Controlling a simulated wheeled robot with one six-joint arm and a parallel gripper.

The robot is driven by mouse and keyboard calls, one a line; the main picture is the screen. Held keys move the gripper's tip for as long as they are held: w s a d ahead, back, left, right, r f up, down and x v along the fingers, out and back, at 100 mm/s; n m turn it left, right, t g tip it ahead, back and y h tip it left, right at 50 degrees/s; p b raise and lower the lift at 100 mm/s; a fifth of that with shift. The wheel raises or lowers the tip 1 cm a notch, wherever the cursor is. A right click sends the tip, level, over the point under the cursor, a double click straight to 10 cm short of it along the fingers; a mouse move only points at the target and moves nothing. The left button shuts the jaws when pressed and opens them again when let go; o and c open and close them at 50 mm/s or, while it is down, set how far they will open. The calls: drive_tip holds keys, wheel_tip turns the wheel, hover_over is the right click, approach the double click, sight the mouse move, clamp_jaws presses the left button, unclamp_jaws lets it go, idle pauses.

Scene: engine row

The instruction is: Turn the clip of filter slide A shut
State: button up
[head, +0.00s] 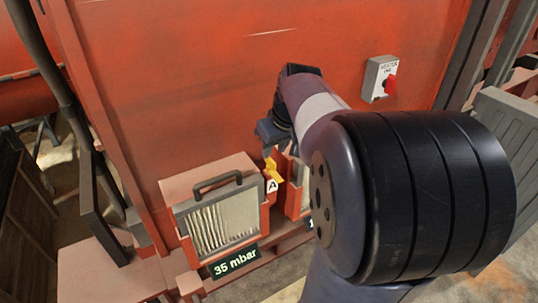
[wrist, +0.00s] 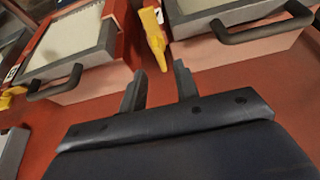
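Filter slide A (head: 225,218), a framed pleated filter with a dark handle, sits low against the red engine wall in the head view. To its right are a white "A" tag (head: 272,186) and a yellow clip (head: 270,166). In the wrist view this clip (wrist: 153,35) is between two slides and points towards my gripper (wrist: 160,68). The two fingers are apart with nothing held. The clip's near end lies in line with the gap between the fingertips; I cannot tell whether they touch. In the head view my wrist partly hides the gripper.
A second filter slide (head: 295,190) is mostly hidden behind my arm; it shows at left in the wrist view (wrist: 72,45), with another yellow clip (wrist: 8,98) beside it. A "35 mbar" display (head: 235,262) is below slide A. A red switch (head: 390,85) is on the wall.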

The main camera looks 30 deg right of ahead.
sight(271, 159)
drive_tip(key=shift+x, duration=2.4)
clamp_jaws()
